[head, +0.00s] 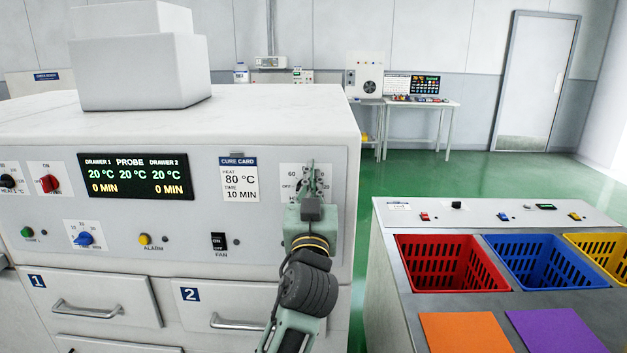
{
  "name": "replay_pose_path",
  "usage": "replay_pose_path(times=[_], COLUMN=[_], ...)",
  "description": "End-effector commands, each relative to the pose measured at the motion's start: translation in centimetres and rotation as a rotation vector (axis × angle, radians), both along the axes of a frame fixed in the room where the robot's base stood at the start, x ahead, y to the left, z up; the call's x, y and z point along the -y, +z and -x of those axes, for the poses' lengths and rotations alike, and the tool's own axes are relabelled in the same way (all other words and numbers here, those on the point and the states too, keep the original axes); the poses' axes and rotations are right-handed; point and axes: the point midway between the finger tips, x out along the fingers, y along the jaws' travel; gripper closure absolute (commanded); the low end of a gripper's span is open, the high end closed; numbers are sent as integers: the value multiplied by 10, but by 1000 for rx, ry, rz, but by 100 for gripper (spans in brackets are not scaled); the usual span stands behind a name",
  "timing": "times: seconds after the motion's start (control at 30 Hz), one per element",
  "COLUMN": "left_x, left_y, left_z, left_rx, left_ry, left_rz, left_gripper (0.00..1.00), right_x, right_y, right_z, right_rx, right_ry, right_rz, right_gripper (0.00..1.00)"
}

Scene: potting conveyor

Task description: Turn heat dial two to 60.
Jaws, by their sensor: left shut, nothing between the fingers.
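Heat dial two's white scale plate (290,171) is at the right end of the oven's front panel. The dial's knob and most of the scale are hidden behind my left gripper (311,168), so I cannot tell the setting. The gripper is shut, pointing up in front of the plate. Whether it touches the knob is unclear. The display (135,176) reads 20 °C for drawer 1, probe and drawer 2, with 0 min for both drawers. My right gripper is not in view.
The cure card (239,180) reads heat 80 °C, time 10 min. Below are a black fan switch (219,241), a yellow alarm button (145,239) and the drawer 2 handle (240,324). To the right stands a counter with red (450,262) and blue (545,262) baskets.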

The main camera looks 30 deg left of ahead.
Motion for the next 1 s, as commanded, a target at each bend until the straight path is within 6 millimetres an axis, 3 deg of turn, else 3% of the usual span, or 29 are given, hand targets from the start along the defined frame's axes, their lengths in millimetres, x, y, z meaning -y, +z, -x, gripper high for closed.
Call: replay_pose_path(times=[1.0], left_x=[6], left_y=[-3], left_z=[-4], left_rx=[-100], left_ry=[-1], left_rz=[-164], left_gripper=[100], right_x=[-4], right_y=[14], right_z=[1], right_rx=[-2], right_ry=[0], right_rz=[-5], right_gripper=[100])
